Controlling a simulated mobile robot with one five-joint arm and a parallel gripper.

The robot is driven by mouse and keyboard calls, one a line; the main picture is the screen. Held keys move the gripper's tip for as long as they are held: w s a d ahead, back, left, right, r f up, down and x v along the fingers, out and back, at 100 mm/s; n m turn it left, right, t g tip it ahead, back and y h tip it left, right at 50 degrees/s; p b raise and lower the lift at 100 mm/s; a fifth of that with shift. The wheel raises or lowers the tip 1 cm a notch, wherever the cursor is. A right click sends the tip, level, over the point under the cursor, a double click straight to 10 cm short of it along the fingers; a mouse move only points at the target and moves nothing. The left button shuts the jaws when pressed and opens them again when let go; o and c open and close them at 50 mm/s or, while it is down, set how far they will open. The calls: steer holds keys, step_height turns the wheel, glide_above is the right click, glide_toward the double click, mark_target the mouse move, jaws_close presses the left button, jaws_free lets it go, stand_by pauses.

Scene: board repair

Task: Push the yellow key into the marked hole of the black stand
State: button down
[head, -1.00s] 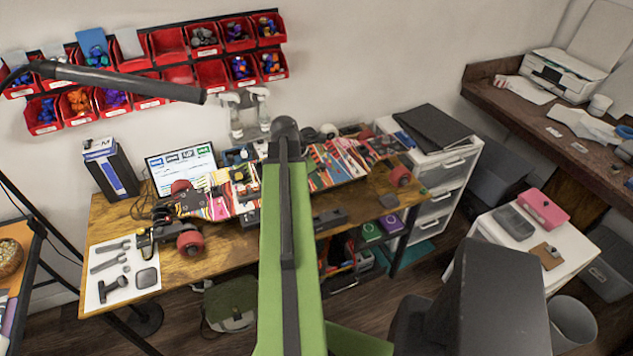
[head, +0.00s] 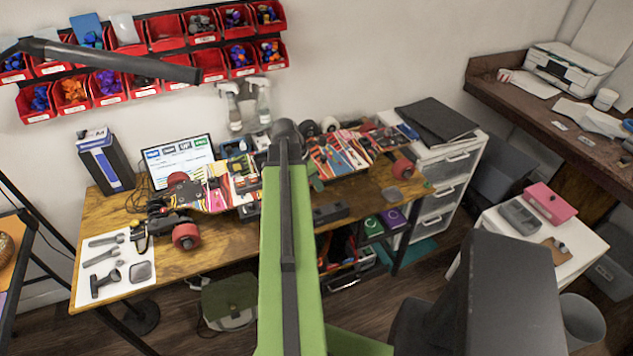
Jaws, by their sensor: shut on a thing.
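My green arm (head: 290,260) rises through the middle of the head view to a dark rounded joint (head: 286,135) in front of the workbench. My gripper does not show; whatever lies beyond that joint is hidden behind the arm. I cannot make out the yellow key. A dark block (head: 330,213) lies at the front edge of the wooden workbench (head: 215,262), just right of my arm. I cannot tell whether it is the black stand, and no marked hole can be made out.
A skateboard with red wheels (head: 186,236) lies across the workbench. A white mat (head: 147,276) with tools lies at its left end. Red bins (head: 210,68) hang on the wall. A drawer unit (head: 455,165) and a white table (head: 497,244) with a pink box (head: 550,203) stand right.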

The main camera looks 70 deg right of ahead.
steer(key=shift+f+b, duration=4.05)
steer(key=shift+f, duration=0.3)
steer(key=shift+f+b, duration=1.7)
steer(key=c, duration=1.2)
jaws_free()
steer(key=o, duration=0.3)
steer(key=shift+r, duration=0.1)
steer(key=shift+r+p, duration=1.45)
steer(key=shift+p, duration=0.1)
